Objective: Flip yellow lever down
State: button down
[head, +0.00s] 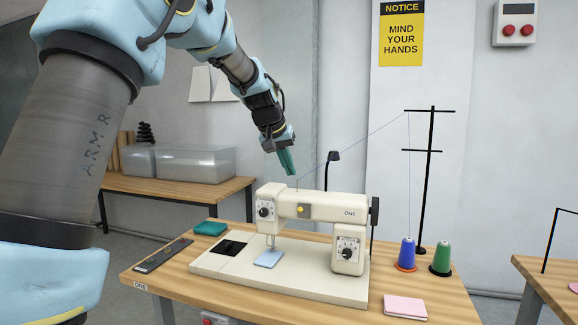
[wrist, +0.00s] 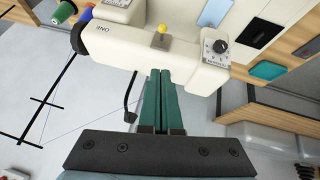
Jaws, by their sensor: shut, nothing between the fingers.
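The yellow lever (head: 300,210) is a small knob on the front of the cream sewing machine's (head: 325,206) upper arm, left of its middle. In the wrist view the yellow lever (wrist: 162,28) shows on the machine's arm (wrist: 130,45), beyond my fingertips. My gripper (head: 290,172) has green fingers and hangs above and behind the machine's arm, apart from the lever. In the wrist view my gripper (wrist: 160,72) has its two fingers together with nothing between them. Whether the lever is tilted up or down is too small to tell.
A thread runs from the machine's top to a black thread stand (head: 430,180). Blue (head: 407,254) and green (head: 441,258) spools stand at the right. A black lamp (head: 333,157) rises behind the machine. A pink pad (head: 405,306) and teal block (head: 210,228) lie on the wooden table.

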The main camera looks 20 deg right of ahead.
jog(key=p, duration=0.2)
send_over(302, 210)
jog(key=w+a, duration=0.1)
jog(key=w, duration=0.1)
notch_tip(302, 210, down, 6)
jog(key=shift+s+a+f, duration=0.1)
jog(key=shift+s+f, duration=0.25)
jog(key=shift+f, duration=0.45)
jog(key=shift+s+a+f, duration=0.1)
jog(key=shift+s+f, duration=0.25)
jog(key=shift+f, duration=0.45)
jog(key=shift+f+b, duration=0.2)
jog(key=shift+b, duration=0.15)
jog(key=shift+a+b, duration=0.1)
jog(key=shift+b, duration=0.7)
